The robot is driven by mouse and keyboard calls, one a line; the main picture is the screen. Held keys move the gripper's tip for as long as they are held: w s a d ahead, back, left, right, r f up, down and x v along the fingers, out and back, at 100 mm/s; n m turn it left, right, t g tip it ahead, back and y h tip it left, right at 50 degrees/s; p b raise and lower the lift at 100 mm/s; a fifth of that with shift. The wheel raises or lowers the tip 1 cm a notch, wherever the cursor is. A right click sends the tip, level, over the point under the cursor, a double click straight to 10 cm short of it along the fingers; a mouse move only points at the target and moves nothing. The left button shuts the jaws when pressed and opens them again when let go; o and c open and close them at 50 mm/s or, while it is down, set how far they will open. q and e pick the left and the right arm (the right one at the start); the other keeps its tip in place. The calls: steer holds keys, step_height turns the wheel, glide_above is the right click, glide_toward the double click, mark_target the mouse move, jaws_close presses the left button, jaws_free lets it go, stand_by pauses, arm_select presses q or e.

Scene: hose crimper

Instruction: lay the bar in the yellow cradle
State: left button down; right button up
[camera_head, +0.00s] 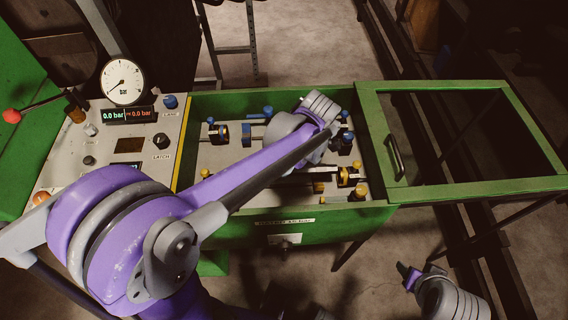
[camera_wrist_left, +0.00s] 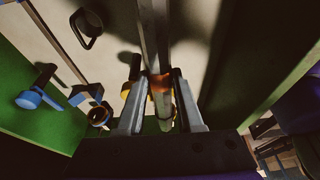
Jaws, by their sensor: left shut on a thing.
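My left gripper (camera_wrist_left: 157,78) is shut on a grey bar (camera_wrist_left: 153,35), which runs up between its fingers in the left wrist view. An orange band shows on the bar at the fingertips. In the head view my left wrist covers that gripper, over the green-framed bay. The yellow cradle (camera_head: 345,178) shows at the bay's front right, with yellow knobs around it. Small yellow parts also show beside the fingers in the wrist view. I cannot tell whether the bar touches the cradle.
Blue-knobbed holders stand in the bay at the back left (camera_head: 218,132) and right. A control panel (camera_head: 125,140) with a round gauge (camera_head: 123,82) is left of the bay. An open green frame lid (camera_head: 450,88) with a handle lies to the right.

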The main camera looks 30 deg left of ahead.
arm_select(q)
steer(key=shift+f+b, duration=1.25)
steer(key=shift+f, duration=0.9)
steer(key=shift+c, duration=2.4)
jaws_free()
steer(key=p+v, duration=0.1)
steer(key=v, duration=1)
steer(key=shift+f, duration=0.1)
